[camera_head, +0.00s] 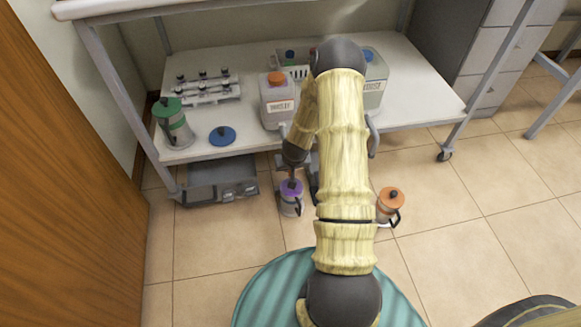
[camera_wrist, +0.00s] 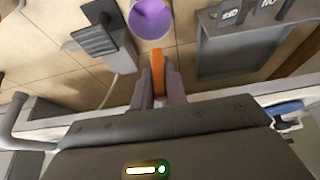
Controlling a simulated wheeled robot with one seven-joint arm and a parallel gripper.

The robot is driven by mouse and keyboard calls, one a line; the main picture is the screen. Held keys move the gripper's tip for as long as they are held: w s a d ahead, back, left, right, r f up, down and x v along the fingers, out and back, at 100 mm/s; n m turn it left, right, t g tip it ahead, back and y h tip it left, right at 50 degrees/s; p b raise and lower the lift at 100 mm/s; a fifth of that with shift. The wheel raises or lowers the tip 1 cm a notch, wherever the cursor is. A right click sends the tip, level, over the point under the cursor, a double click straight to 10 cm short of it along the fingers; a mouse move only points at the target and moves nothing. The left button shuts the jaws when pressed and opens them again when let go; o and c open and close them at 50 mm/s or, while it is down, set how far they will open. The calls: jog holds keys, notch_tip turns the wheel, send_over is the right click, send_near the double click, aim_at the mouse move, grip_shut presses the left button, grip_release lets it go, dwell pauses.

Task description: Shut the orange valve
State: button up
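In the wrist view an orange bar (camera_wrist: 158,70), which looks like the orange valve's handle, sits between the two grey fingers of my gripper (camera_wrist: 159,88). The fingers lie close along both its sides and look shut on it. The valve's body is hidden. In the head view my gripper (camera_head: 293,172) is low, by the front edge of the bench's lower shelf. My own arm hides part of that area.
A purple-lidded jug (camera_head: 291,198) stands on the floor just beyond the fingertips; its lid shows in the wrist view (camera_wrist: 150,18). An orange-lidded jug (camera_head: 388,207) stands right of my arm. A grey box (camera_head: 220,180) lies under the shelf (camera_head: 415,95). Floor at right is clear.

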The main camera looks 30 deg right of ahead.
grip_shut()
jog(key=shift+d+y, duration=0.1)
jog(key=shift+y, duration=0.2)
jog(key=shift+s+d+f+m+t+y+b, duration=0.1)
jog(key=shift+d+f+m+t+y+b, duration=0.2)
jog(key=shift+m+t+y+b, duration=1.45)
jog(key=shift+d+f+n+t+y+b, duration=0.25)
jog(key=shift+t+y+b, duration=0.4)
jog(key=shift+y, duration=2.45)
jog(key=shift+s+d+f+m+t+y+b, duration=0.1)
jog(key=shift+d+f+m+t+y+b, duration=0.25)
jog(key=shift+m+t+y+b, duration=1.4)
jog(key=shift+n+g+y+p, duration=0.6)
jog(key=shift+n+y, duration=0.2)
jog(key=shift+n, duration=0.15)
jog(key=o, duration=0.7)
grip_release()
jog(key=shift+a, duration=0.1)
